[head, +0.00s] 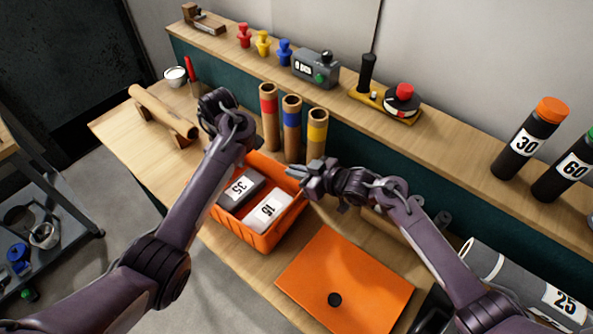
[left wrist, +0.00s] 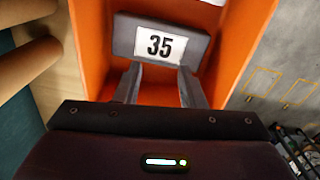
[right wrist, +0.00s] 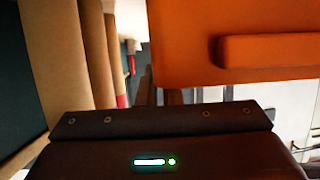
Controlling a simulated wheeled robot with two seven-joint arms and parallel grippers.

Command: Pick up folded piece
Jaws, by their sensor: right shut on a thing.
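A dark grey folded piece labelled 35 (head: 240,186) lies in the orange bin (head: 246,238), next to a white piece labelled 16 (head: 268,210). In the left wrist view the grey piece (left wrist: 160,43) lies just ahead of my left gripper (left wrist: 157,85). That gripper's fingers are apart with nothing seen between them; the arm hides them in the head view. My right gripper (head: 294,172) is at the bin's back right rim. In the right wrist view its fingers are close together beside the orange bin wall (right wrist: 235,20), shut on the rim; the contact itself is partly hidden.
Several cardboard tubes with coloured bands (head: 291,125) stand behind the bin. A shelf along the back holds pegs, a scale and bottles (head: 530,138).

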